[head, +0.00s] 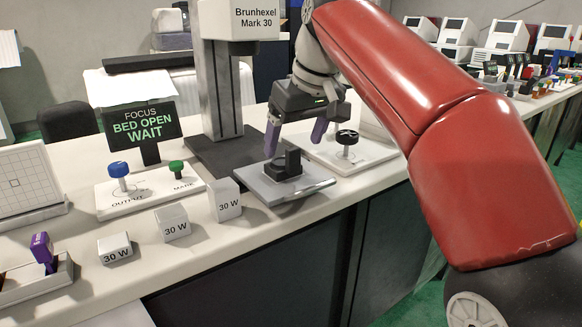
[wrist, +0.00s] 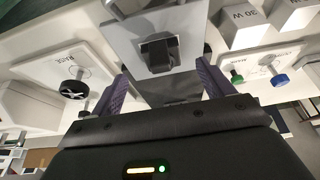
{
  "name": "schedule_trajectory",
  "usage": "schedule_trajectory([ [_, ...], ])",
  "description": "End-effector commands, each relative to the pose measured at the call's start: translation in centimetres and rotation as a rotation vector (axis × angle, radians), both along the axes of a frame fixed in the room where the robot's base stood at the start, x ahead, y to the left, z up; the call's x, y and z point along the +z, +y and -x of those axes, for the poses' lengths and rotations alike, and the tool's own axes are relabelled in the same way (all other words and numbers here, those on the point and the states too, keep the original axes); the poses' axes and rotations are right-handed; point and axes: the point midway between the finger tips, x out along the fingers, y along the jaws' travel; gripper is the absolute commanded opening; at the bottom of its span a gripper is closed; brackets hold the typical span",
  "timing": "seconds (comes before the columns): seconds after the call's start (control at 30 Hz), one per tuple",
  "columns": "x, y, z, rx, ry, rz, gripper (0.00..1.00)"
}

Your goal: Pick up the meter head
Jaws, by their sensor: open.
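A black block with an upright part, which looks like the meter head (head: 285,163), sits on a square grey plate (head: 313,189) below the machine. It also shows in the wrist view (wrist: 157,50), ahead of the fingers. My gripper (head: 295,143) has purple fingers, spread apart with nothing between them. It hangs just above and behind the black block, apart from it. In the wrist view my gripper (wrist: 163,82) points toward the block, which lies between the lines of the two fingers.
The machine's column (head: 222,90) stands close behind left. A black knob (head: 346,138) on a white panel stands right of the plate. Blue (head: 118,170) and green (head: 176,167) buttons, several 30 W blocks (head: 226,200) and a purple item (head: 42,248) in a tray stand left.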

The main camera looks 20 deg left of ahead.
Motion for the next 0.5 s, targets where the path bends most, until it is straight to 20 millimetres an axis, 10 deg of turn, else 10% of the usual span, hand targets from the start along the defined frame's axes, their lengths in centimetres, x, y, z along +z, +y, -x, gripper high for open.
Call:
schedule_trajectory([
  [0.5, -4.7, 1.4, -1.0, -0.002, -0.001, -0.001, 0.80],
])
